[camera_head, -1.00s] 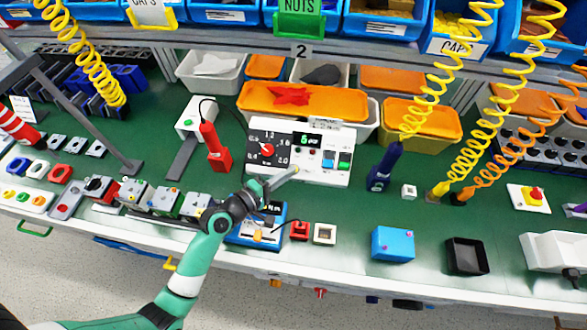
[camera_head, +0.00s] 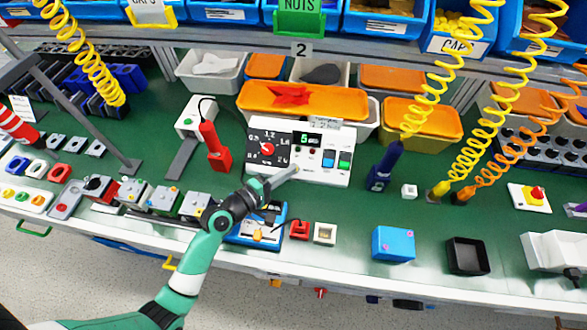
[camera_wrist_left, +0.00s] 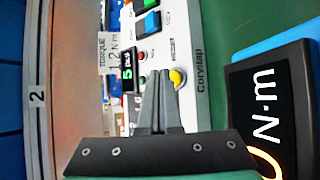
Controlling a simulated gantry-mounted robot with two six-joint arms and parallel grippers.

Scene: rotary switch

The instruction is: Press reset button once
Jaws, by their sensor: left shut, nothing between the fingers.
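The white control panel (camera_head: 325,178) stands on the green bench with a dial (camera_head: 267,148), a small green display (camera_head: 308,139), and blue and green rocker buttons (camera_head: 344,160). In the left wrist view, a yellow round button (camera_wrist_left: 178,77) sits beside the word RESET. My left gripper (camera_head: 295,170) is shut and empty, its tips at the panel's lower middle. In the wrist view the fingers (camera_wrist_left: 159,72) lie right beside the yellow button; I cannot tell whether they touch it. In the head view the button cannot be made out near the fingertips. My right gripper is not in view.
A red-handled tool (camera_head: 214,148) stands left of the panel and a dark blue one (camera_head: 383,165) right of it. A blue tray (camera_head: 270,235) lies under my left wrist. Orange-lidded bins (camera_head: 345,103) stand behind.

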